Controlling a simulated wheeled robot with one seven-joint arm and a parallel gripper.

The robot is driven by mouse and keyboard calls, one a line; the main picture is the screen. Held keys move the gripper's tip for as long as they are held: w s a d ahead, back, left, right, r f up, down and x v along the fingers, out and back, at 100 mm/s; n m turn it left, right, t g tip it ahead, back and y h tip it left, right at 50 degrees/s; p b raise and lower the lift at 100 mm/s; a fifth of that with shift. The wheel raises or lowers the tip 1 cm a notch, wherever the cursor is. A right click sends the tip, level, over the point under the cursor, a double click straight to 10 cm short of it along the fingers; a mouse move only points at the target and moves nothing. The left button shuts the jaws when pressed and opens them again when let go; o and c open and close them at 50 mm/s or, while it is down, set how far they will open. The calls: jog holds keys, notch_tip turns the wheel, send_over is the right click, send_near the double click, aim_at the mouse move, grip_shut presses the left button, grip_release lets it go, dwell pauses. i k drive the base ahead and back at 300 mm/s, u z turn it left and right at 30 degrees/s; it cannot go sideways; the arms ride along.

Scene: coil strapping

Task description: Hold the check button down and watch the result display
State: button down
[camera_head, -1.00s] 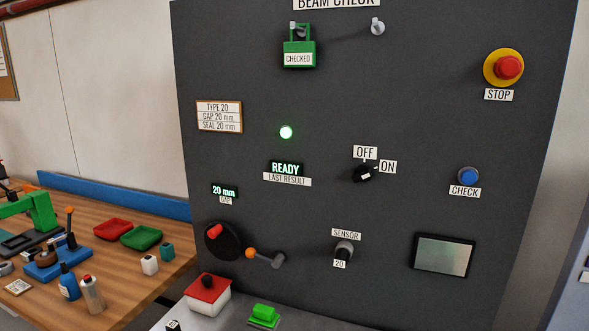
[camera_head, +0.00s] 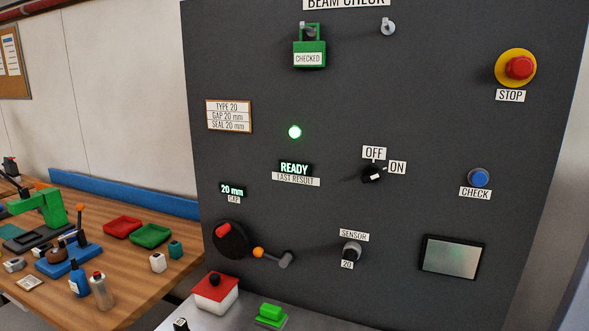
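The blue check button (camera_head: 479,177) is at the right of the dark panel, above its CHECK label (camera_head: 475,193). Nothing touches it. The result display (camera_head: 295,168) is left of the panel's middle and reads READY in green, above a LAST RESULT label (camera_head: 296,181). A round lamp (camera_head: 295,132) above it glows green. The black rotary switch (camera_head: 373,174) sits between OFF and ON labels; its exact setting is hard to tell. My gripper is not in view.
A red stop button (camera_head: 519,67) is above the check button. A grey screen (camera_head: 452,257) is below it. A gap display (camera_head: 232,190) reads 20 mm. A green CHECKED padlock (camera_head: 309,53) hangs at the top. A wooden bench (camera_head: 140,285) with trays stands at left.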

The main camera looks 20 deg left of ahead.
aim_at(479, 179)
jog(key=k, duration=1)
jog(key=z, duration=1.05)
jog(key=i, duration=1)
jog(key=u, duration=2.7)
